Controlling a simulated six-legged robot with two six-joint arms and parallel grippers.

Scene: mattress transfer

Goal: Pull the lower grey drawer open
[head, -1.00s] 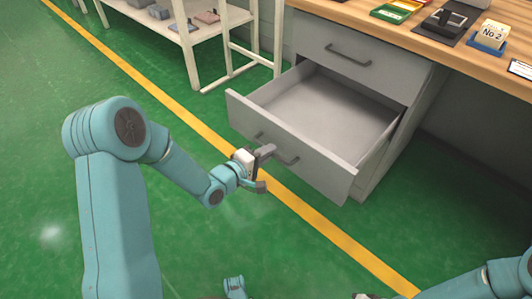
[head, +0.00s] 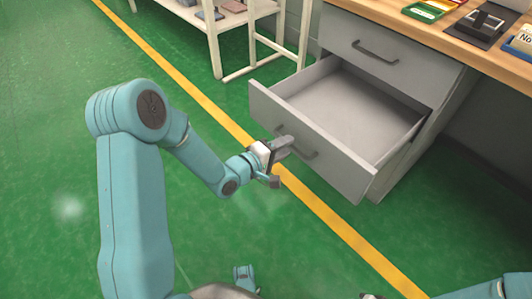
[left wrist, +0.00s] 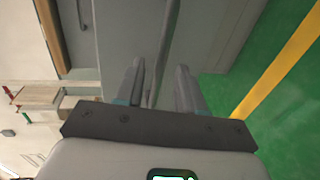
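The lower grey drawer (head: 312,143) stands pulled well out of the cabinet and is empty inside. Its dark bar handle (head: 302,152) is on the front panel. My left gripper (head: 277,163) is at that handle, with its two fingers apart. In the left wrist view, the handle bar (left wrist: 160,55) runs between the fingers of my left gripper (left wrist: 159,88), with gaps showing on both sides. At most a sliver of my right gripper shows at the bottom edge of the head view, so its state is unclear.
The upper drawer (head: 385,58) is shut. A wooden worktop (head: 420,30) above it carries several small items. A cream shelf rack (head: 213,45) stands at the back left. Green floor (head: 320,240) with a yellow line is clear in front of the drawer.

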